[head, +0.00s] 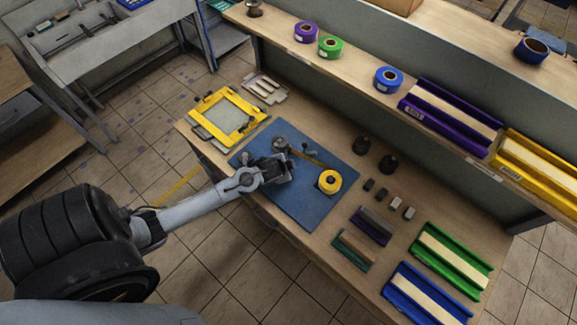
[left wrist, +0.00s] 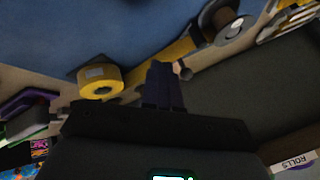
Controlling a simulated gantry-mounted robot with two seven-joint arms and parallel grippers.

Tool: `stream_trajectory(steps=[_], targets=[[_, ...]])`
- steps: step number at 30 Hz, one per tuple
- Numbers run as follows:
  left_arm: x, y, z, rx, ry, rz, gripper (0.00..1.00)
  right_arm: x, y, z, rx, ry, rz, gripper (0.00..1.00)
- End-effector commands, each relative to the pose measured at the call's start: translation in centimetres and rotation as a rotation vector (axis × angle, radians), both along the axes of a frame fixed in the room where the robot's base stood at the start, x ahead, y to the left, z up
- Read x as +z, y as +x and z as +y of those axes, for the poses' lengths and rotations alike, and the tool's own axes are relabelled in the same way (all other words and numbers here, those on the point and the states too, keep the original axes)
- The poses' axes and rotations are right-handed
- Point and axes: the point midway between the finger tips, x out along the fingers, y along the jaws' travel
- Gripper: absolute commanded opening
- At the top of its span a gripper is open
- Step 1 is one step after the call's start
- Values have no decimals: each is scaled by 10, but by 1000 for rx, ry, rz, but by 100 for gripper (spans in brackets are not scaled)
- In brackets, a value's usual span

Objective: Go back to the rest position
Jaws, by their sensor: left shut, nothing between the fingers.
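My left gripper (head: 284,168) reaches in from the left and is over the blue mat (head: 316,205) on the bench. It is shut and empty. Its dark fingers show in the left wrist view (left wrist: 165,85). A yellow tape roll (head: 330,182) sits on the mat, to the right of the gripper and apart from it; it also shows in the left wrist view (left wrist: 100,78). A dark round tool (head: 280,143) with a yellow strip lies just beyond the gripper. The gripper hides part of the mat. My right gripper is not in view.
A yellow frame (head: 205,104) lies at the bench's left end. Two dark jars (head: 388,164), small blocks and green (head: 449,259) and blue (head: 425,295) trays stand on the right. A raised shelf (head: 345,72) with tape rolls runs behind. Open tiled floor lies in front.

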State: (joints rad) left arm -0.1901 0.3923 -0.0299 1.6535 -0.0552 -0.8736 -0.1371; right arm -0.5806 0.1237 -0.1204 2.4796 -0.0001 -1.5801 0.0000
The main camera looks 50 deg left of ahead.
Motion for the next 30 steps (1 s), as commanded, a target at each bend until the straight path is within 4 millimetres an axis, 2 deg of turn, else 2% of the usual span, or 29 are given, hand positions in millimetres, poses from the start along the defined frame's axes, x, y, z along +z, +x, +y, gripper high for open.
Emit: stream_trajectory(steps=[14, 17, 19, 21, 23, 26, 27, 30], targets=[[-1, -2, 0, 0, 1, 3, 0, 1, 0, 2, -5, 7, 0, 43], [-8, -14, -2, 1, -5, 25, 0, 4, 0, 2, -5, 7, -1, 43], [-19, -31, -10, 1, -20, 55, 0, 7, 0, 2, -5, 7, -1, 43], [-22, -52, -33, -9, -54, 74, 0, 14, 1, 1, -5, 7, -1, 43], [-13, -69, -62, -22, -95, 74, 0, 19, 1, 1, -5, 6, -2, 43], [18, -97, -110, -19, -168, 90, 0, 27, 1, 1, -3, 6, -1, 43], [35, -107, -127, -10, -197, 99, 0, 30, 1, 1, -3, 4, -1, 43], [78, -131, -158, 22, -261, 127, 0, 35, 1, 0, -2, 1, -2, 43]])
